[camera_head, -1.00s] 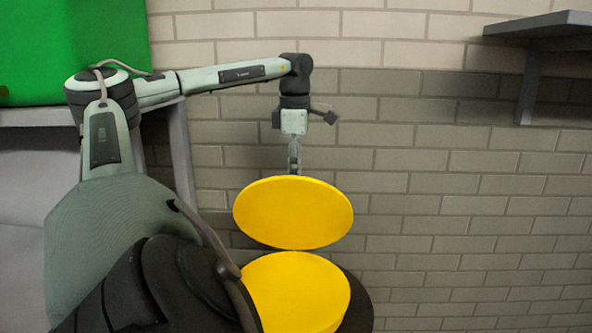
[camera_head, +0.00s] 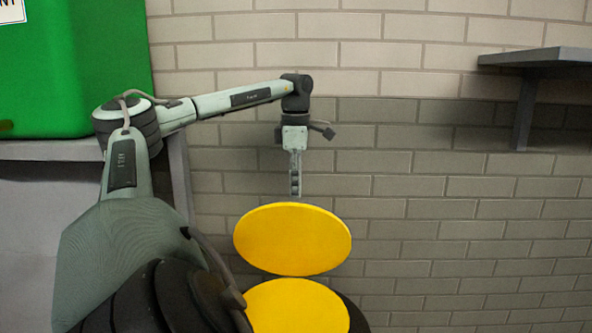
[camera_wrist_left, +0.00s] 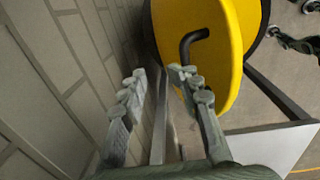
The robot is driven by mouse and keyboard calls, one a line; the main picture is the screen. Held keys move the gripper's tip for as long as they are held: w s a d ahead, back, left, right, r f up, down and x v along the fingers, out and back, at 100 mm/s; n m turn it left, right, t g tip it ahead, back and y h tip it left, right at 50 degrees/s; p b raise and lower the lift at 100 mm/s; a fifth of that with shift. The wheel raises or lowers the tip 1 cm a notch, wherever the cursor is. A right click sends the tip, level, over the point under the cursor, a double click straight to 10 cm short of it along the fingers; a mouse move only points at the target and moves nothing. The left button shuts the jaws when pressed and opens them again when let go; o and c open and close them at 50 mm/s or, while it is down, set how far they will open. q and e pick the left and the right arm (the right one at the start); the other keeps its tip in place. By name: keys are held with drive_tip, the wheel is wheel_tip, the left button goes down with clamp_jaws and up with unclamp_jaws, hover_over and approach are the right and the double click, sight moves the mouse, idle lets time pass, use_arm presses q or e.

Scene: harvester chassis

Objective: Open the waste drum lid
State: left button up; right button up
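The waste drum's lid (camera_head: 292,239) is a yellow disc. It stands tilted up from the drum (camera_head: 300,306), whose round yellow top shows below it, with a dark body at the right. In the left wrist view the lid (camera_wrist_left: 228,75) carries a bent black handle (camera_wrist_left: 193,42). My left gripper (camera_head: 295,194) points down at the lid's upper edge. In the wrist view the left gripper's (camera_wrist_left: 158,80) fingers are apart with nothing between them. The right finger overlaps the lid near the handle; I cannot tell whether they touch. My right gripper is not in view.
A brick wall (camera_head: 440,210) stands close behind the lid and left gripper. A green box (camera_head: 75,75) sits on a grey bench (camera_head: 50,150) at the left. A grey shelf (camera_head: 540,60) juts from the wall at the upper right. The space right of the drum looks clear.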

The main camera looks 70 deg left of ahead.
use_arm(q)
drive_tip(key=a+r, duration=0.1)
drive_tip(key=w+a, duration=0.1)
drive_tip(key=a+r, duration=0.1)
drive_tip(key=shift+w+a+r, duration=0.1)
drive_tip(key=shift+w+r, duration=0.15)
drive_tip(key=shift+r, duration=0.05)
idle(0.6)
wheel_tip(320, 180, up, 12)
drive_tip(key=shift+s+d, duration=0.2)
drive_tip(key=shift+d, duration=0.2)
wheel_tip(320, 180, down, 12)
drive_tip(key=shift+w+a, duration=0.2)
drive_tip(key=shift+a, duration=0.15)
idle(0.5)
